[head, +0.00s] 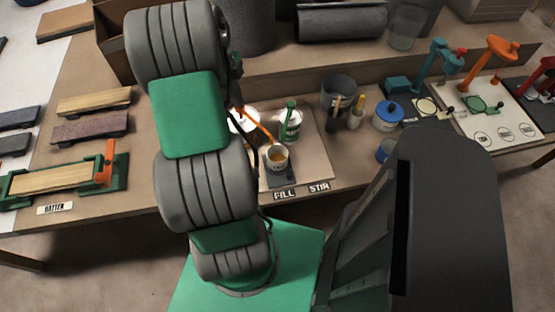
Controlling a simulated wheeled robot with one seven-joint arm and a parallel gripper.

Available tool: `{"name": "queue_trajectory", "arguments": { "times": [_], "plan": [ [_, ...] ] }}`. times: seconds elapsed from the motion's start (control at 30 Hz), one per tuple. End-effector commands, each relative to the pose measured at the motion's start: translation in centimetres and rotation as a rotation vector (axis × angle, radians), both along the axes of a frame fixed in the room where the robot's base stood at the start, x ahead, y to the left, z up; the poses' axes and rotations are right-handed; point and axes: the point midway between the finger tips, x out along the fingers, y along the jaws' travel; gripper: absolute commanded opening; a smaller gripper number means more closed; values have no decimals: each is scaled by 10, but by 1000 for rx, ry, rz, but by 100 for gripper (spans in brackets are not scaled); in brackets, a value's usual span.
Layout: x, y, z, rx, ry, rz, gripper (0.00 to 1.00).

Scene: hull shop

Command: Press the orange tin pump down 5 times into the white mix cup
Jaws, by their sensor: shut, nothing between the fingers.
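The white mix cup (277,163) stands on a dark square pad at the FILL label, with amber liquid showing inside. The orange pump spout (262,131) reaches from its tin (242,122) toward the cup, its end over or near the rim. The tin and pump head are largely hidden behind my arm. My gripper (237,88) shows only as a small dark part at the arm's right edge, just above the pump. It is shut with nothing held. Whether it touches the pump head cannot be told.
A grey bucket (338,95), a brush pot (356,115) and a blue-lidded tin (388,115) stand farther right. Bare board (314,160) lies around the STIR label.

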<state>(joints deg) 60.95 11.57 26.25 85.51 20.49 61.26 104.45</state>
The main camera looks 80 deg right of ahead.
Motion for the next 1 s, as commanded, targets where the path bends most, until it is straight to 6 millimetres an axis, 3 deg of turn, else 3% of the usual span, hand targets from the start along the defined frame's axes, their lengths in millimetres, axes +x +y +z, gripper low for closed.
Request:
{"name": "queue_trajectory", "arguments": {
  "times": [0.63,1.0],
  "plan": [
    [0,0,-26,0,0,0,0],
    [0,0,-16,1,1,1,0]
  ]
}}
